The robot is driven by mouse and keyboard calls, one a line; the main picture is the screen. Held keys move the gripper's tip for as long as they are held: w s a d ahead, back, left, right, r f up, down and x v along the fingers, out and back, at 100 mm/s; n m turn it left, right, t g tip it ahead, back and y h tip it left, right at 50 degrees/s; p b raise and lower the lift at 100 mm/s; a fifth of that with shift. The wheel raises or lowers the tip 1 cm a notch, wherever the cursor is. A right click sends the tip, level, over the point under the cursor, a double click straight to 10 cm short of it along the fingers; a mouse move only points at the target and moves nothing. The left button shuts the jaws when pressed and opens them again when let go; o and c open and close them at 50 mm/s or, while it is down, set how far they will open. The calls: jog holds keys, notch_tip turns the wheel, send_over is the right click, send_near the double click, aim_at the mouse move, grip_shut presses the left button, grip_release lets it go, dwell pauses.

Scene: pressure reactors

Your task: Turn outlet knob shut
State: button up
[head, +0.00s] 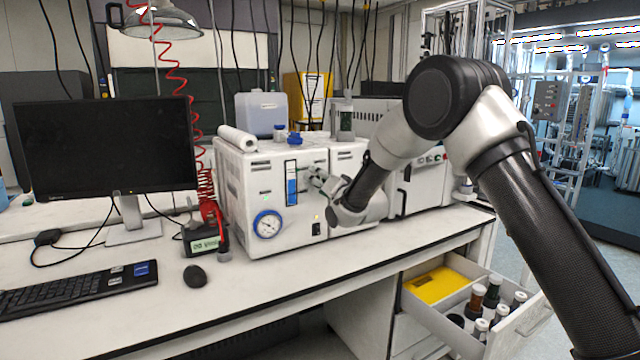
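A white pressure reactor unit (250,185) stands on the bench, with a round blue-rimmed gauge (268,224) and a blue vertical strip (291,184) on its front. My gripper (318,178) is at the unit's front face, just right of the blue strip. The outlet knob cannot be made out; the gripper and wrist cover that part of the panel. The fingers are too small and too overlapped to show whether they are open or shut, or whether they touch a knob.
A monitor (100,150), keyboard (75,292) and mouse (195,276) are on the left of the bench (300,285). An open drawer (432,312) with several bottles juts out at the lower right. A red coiled hose hangs left of the unit. The bench front is mostly clear.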

jog(key=v, duration=1.2)
